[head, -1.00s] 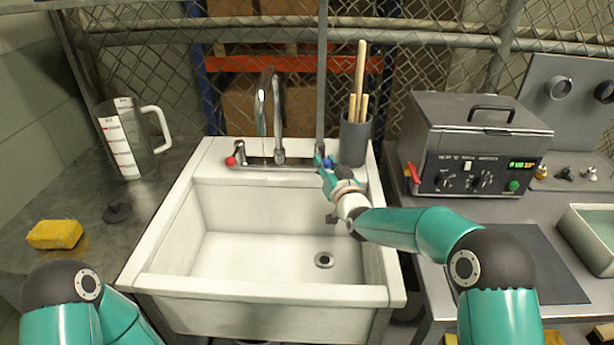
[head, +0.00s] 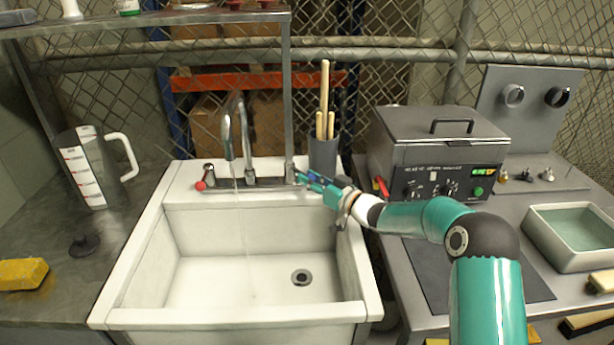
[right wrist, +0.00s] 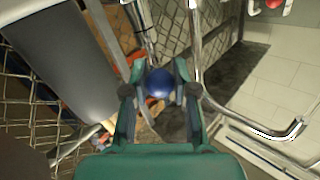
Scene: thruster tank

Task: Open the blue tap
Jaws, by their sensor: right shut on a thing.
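The blue tap's round knob (right wrist: 159,84) sits between the two fingers of my right gripper (right wrist: 157,78) in the right wrist view. In the head view, my right gripper (head: 309,181) is shut on it at the right end of the chrome mixer (head: 264,183), and its fingers mostly hide the knob. The red tap (head: 200,185) is at the mixer's left end. A thin stream of water (head: 243,225) falls from the curved spout (head: 227,140) into the white sink (head: 144,255). My left gripper is out of view.
A grey holder (head: 323,157) with wooden sticks stands close behind my right gripper. A metal heated bath (head: 440,150) is on the right bench. A measuring jug (head: 85,170) and a yellow sponge (head: 22,273) are on the left. The sink basin is clear.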

